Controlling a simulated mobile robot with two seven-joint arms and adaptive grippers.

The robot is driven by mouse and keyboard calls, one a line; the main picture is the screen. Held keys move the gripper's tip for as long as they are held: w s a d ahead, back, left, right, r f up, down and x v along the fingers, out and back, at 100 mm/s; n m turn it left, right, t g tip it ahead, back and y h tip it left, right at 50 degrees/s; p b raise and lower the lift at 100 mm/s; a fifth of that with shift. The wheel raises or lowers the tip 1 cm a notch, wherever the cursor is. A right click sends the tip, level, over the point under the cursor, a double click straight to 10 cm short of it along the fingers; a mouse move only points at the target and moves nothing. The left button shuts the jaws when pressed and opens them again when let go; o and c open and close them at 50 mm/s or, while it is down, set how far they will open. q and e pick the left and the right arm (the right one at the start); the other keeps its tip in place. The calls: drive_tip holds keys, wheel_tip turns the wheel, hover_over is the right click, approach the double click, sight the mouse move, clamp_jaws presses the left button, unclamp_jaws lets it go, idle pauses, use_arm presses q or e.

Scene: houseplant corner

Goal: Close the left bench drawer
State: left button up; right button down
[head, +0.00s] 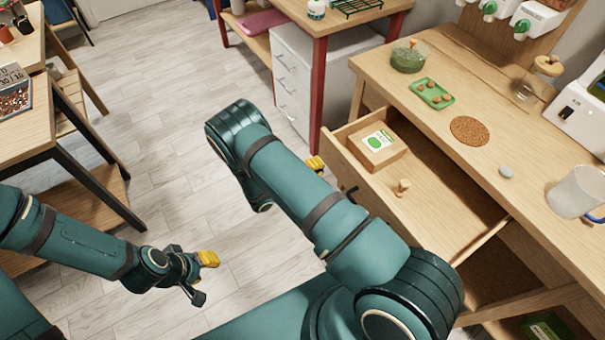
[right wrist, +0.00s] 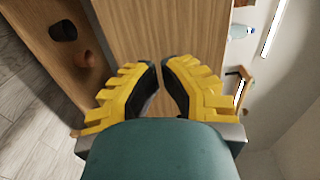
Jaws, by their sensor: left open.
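The bench drawer (head: 440,205) at the left end of the wooden bench (head: 468,78) is pulled out in the head view. A wooden box with a green and white label (head: 372,153) and a small wooden peg (head: 402,188) are in it. My right arm crosses in front of the drawer and hides part of its front. A yellow fingertip of my right gripper (head: 316,163) shows beside the drawer's front corner; the rest is hidden. In the right wrist view its two fingers (right wrist: 161,68) have close tips with a narrow gap. My left gripper (head: 203,275) is open and empty above the floor.
A white drawer cabinet (head: 293,85) stands beyond the drawer. Tables stand at the left; the floor between is clear.

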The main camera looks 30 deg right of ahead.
sight(331, 160)
use_arm(q)
drive_tip(key=shift+f, duration=0.1)
use_arm(e)
drive_tip(key=shift+w+d, duration=0.15)
drive_tip(key=shift+d, duration=1.5)
